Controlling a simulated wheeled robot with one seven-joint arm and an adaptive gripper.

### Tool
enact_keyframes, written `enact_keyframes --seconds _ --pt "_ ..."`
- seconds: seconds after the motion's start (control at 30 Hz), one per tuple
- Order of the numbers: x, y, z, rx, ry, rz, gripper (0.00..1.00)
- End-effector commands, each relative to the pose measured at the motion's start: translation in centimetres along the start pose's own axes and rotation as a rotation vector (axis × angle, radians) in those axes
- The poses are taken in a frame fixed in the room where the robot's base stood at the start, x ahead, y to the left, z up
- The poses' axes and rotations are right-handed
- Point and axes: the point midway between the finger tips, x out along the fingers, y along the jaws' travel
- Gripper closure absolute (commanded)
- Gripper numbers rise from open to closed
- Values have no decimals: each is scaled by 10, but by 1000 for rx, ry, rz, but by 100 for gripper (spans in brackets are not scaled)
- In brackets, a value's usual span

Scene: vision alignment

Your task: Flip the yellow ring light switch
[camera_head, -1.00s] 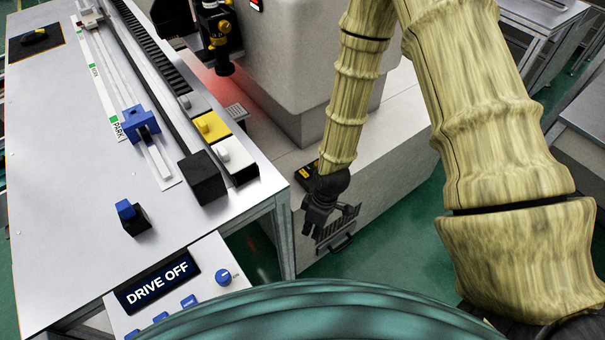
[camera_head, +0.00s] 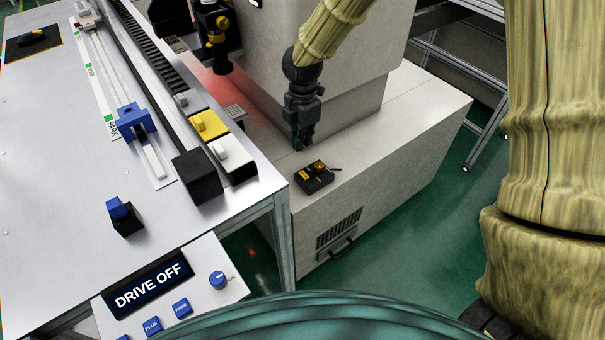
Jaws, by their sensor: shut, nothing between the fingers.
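A yellow block with a raised yellow knob (camera_head: 208,124) sits in a row on the bench's right edge, between a grey block and a white one. A small black box (camera_head: 314,176) with a yellow label and a yellow round part lies on the pale machine base. I cannot read which of the two is labelled for the ring light. My gripper (camera_head: 302,142) is shut and empty, pointing down over the machine base. It is just behind the black box in the picture and well to the right of the yellow block.
The white block (camera_head: 234,158) and a black cube (camera_head: 198,176) stand close to the yellow block. A large grey machine housing (camera_head: 330,60) rises behind my gripper. A panel reading DRIVE OFF (camera_head: 152,284) is at the front. The base's right part is clear.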

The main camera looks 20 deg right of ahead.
Motion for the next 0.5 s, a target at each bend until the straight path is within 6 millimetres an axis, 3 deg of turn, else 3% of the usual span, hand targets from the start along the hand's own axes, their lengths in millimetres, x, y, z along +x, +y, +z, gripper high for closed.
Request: enact_keyframes --seconds 0.33,0.5 --pt "1 0 0 0 0 -1 100" --pt "13 0 0 0 0 -2 100"
